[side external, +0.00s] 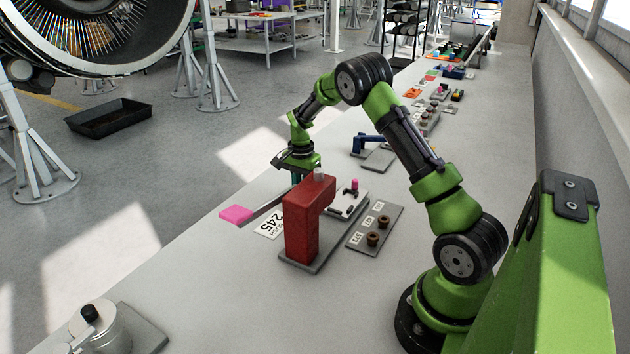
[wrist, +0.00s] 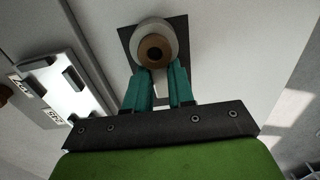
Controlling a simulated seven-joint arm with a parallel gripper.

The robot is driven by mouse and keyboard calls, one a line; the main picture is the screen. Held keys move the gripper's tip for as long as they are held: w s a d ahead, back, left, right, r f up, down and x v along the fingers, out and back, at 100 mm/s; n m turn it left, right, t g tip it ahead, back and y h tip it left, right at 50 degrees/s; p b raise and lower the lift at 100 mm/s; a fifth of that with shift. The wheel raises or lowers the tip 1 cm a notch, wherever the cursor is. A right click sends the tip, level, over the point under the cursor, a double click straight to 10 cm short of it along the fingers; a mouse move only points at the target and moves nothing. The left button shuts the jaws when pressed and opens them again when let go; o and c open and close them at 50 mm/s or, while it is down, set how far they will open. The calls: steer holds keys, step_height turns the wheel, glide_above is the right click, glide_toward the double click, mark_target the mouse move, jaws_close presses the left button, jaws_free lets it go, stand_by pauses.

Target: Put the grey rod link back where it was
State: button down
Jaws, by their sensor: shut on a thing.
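My gripper (wrist: 161,85) points down with its teal fingers closed around a narrow pale grey piece, which I take for the grey rod link (wrist: 160,82). Just beyond the fingertips in the wrist view is a round pale end with a brown ring and dark hole (wrist: 154,50), over a dark plate (wrist: 127,40). I cannot tell whether it touches the plate. In the side view my gripper (side external: 297,177) is behind the red post (side external: 305,225), which hides part of it. A grey bar (side external: 264,207) with a pink end (side external: 236,214) sticks out left of the post.
A white tray with black clips (side external: 345,208) lies close right of the gripper; it also shows in the wrist view (wrist: 70,85). A grey plate (side external: 386,217) holds brown bushes (side external: 373,239). A blue fixture (side external: 369,142) stands behind. The bench front is mostly clear.

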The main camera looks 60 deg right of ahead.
steer(key=shift+f, duration=0.1)
steer(key=c, duration=1)
jaws_free()
steer(key=shift+o, duration=0.2)
step_height(320, 180, up, 12)
steer(key=s+a+r+n+t, duration=0.2)
steer(key=s+a+r+n, duration=0.15)
steer(key=a+r, duration=0.5)
steer(key=s+a+r+n+t+y, duration=0.2)
steer(key=s+a+n+t, duration=0.3)
steer(key=s+a+n, duration=0.5)
steer(key=s+a+r, duration=0.1)
steer(key=s+a, duration=0.6)
steer(key=shift+s+a, duration=0.25)
